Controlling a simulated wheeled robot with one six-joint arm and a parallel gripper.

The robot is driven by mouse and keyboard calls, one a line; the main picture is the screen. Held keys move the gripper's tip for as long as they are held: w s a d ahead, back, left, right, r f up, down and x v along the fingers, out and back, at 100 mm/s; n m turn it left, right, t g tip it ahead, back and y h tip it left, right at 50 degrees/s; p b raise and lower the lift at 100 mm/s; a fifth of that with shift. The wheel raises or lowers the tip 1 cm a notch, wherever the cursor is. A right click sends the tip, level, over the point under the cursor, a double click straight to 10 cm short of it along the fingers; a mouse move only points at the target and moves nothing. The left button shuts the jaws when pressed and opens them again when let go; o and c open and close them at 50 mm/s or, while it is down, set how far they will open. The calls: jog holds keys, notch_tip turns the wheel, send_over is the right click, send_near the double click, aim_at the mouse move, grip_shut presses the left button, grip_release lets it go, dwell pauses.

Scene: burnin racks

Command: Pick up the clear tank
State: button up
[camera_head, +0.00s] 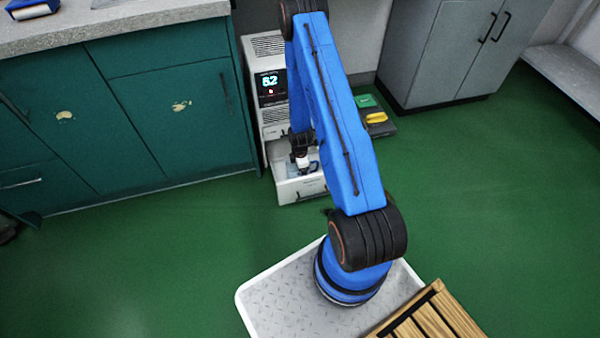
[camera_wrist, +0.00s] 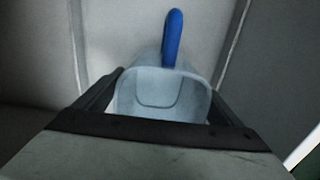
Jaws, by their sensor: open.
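The clear tank (camera_wrist: 162,95) shows in the middle of the wrist view, a pale see-through container with a blue upright part (camera_wrist: 172,38) rising behind it. My gripper (camera_wrist: 158,112) is open, with one dark finger on each side of the tank. I cannot tell whether the fingers touch it. In the head view my gripper (camera_head: 302,160) reaches down into the open lower drawer (camera_head: 298,190) of a white machine, and the tank is mostly hidden there by the arm.
The white machine (camera_head: 265,48) has a lit display reading 52 (camera_head: 271,85). Green cabinets (camera_head: 160,110) stand on its left. A low dark platform with a yellow item (camera_head: 376,118) and a green item (camera_head: 366,100) lies to its right. The green floor (camera_head: 480,190) at right is clear.

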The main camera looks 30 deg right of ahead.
jog(key=c, duration=1.3)
jog(key=shift+r, duration=0.15)
jog(key=shift+d+r, duration=0.1)
jog(key=shift+r, duration=4.7)
